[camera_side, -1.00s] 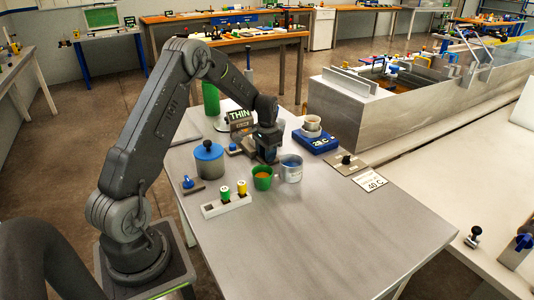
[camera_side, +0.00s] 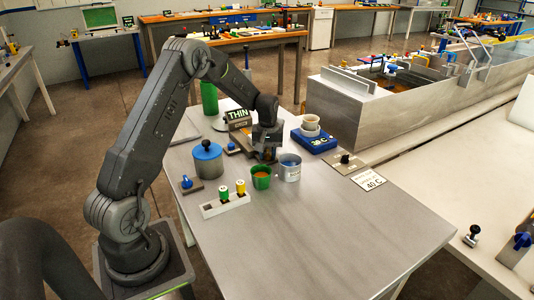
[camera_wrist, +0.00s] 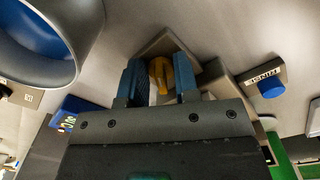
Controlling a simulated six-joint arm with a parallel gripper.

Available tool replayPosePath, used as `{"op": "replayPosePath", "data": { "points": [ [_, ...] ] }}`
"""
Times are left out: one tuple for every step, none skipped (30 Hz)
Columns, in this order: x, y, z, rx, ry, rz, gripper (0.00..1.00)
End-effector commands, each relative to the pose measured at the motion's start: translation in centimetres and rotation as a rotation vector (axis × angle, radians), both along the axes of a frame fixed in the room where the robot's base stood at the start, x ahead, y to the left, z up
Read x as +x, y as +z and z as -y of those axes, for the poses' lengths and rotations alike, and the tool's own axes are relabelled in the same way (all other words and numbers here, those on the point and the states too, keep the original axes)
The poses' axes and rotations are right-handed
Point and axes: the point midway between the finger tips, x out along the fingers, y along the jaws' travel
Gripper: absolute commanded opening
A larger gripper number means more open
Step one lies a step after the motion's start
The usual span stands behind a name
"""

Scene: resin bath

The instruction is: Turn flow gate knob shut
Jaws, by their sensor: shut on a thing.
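The flow gate knob (camera_wrist: 159,76) is orange-yellow and stands on a grey-beige base (camera_wrist: 165,42) in the wrist view. My gripper (camera_wrist: 160,84) has its two blue-padded fingers on either side of the knob and is shut on it. In the side view my gripper (camera_side: 267,152) is low over the far part of the steel table, behind the green cup. The knob is hidden there by the gripper and the cups. I cannot read the knob's gate position.
A green cup (camera_side: 261,181) and a metal cup (camera_side: 290,174) stand close in front of the gripper. A blue-lidded pot (camera_side: 208,166) is to the left, a blue scale (camera_side: 318,145) to the right. The table's front is clear.

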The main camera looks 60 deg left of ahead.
Motion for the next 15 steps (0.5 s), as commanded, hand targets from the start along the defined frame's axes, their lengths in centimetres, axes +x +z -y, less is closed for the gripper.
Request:
{"op": "replayPosePath", "data": {
  "points": [
    [0.02,0.00,0.10,-0.001,0.044,-0.002,0.05],
    [0.04,0.00,0.11,-0.002,0.073,-0.002,0.05],
    [0.06,0.00,0.12,-0.002,0.111,-0.002,0.05],
    [0.08,-0.01,0.13,-0.002,0.138,-0.002,0.05],
    [0.10,-0.01,0.14,-0.002,0.166,-0.002,0.05],
    [0.13,-0.01,0.15,-0.002,0.202,-0.002,0.05],
    [0.16,-0.01,0.16,-0.002,0.228,-0.002,0.05],
    [0.18,-0.01,0.16,-0.002,0.254,-0.002,0.05],
    [0.20,-0.01,0.17,-0.002,0.288,-0.002,0.05],
    [0.22,-0.01,0.18,-0.002,0.312,-0.002,0.05],
    [0.24,-0.02,0.18,-0.002,0.336,-0.002,0.05],
    [0.27,-0.02,0.19,-0.002,0.366,-0.002,0.05],
    [0.29,-0.01,0.19,-0.001,0.387,-0.002,0.05],
    [0.30,-0.02,0.20,-0.001,0.407,-0.002,0.05],
    [0.33,-0.02,0.19,-0.001,0.433,-0.002,0.05]
  ]
}}
